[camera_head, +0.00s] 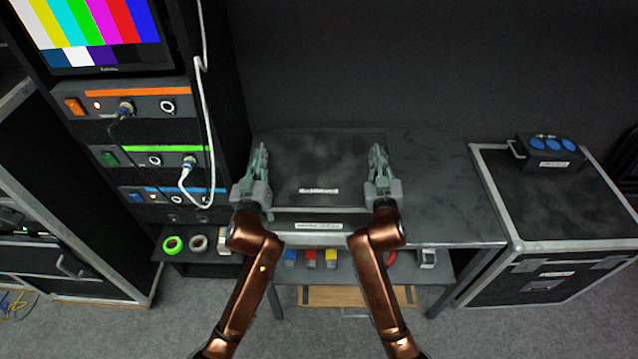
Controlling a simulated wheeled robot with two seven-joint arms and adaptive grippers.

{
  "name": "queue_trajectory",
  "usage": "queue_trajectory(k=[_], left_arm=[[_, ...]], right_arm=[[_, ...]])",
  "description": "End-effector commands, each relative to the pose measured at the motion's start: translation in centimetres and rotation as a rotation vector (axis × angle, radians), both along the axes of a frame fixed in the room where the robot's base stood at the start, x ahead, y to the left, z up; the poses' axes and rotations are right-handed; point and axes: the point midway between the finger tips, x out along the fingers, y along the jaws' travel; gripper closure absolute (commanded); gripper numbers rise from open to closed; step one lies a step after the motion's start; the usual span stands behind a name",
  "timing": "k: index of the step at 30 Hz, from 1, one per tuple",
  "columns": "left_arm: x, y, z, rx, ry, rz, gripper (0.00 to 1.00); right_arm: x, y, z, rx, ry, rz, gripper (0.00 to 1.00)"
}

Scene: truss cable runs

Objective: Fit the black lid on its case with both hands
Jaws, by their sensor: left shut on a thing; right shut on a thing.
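The black lid (318,165) is a dark, smudged flat panel with a small white label, in the middle of the head view. Its case (300,226) shows below it as a grey-edged front with a white label strip, standing on the dark table. My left gripper (261,160) is shut on the lid's left side. My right gripper (377,158) is shut on the lid's right side. The lid lies over the case; whether it is fully seated or a gap is left cannot be told from this angle.
A rack with a colour-bar monitor (105,30) and cabled units (150,160) stands close on the left. The table (440,180) is clear to the right. A black flight case (545,210) with a blue-socket box (550,150) stands further right. A lower shelf holds tape rolls (173,244) and coloured items.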

Motion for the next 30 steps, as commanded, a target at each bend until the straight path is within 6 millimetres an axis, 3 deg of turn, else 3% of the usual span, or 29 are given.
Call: queue_trajectory(k=[8,18,23,30], left_arm=[[0.0,0.0,0.1,0.000,-0.001,0.000,0.75],[-0.4,0.0,0.0,-0.001,0.000,0.000,0.75],[-2.6,0.1,-0.1,-0.002,0.001,0.000,0.75],[-7.7,0.3,-0.2,-0.002,0.000,0.000,0.75]], right_arm=[[0.0,0.0,0.1,0.000,-0.001,0.000,0.75],[0.0,0.0,0.0,0.000,0.000,0.000,0.75],[0.0,0.0,0.0,0.000,0.000,0.000,0.75],[0.0,0.0,0.0,0.000,0.000,0.000,0.75]])
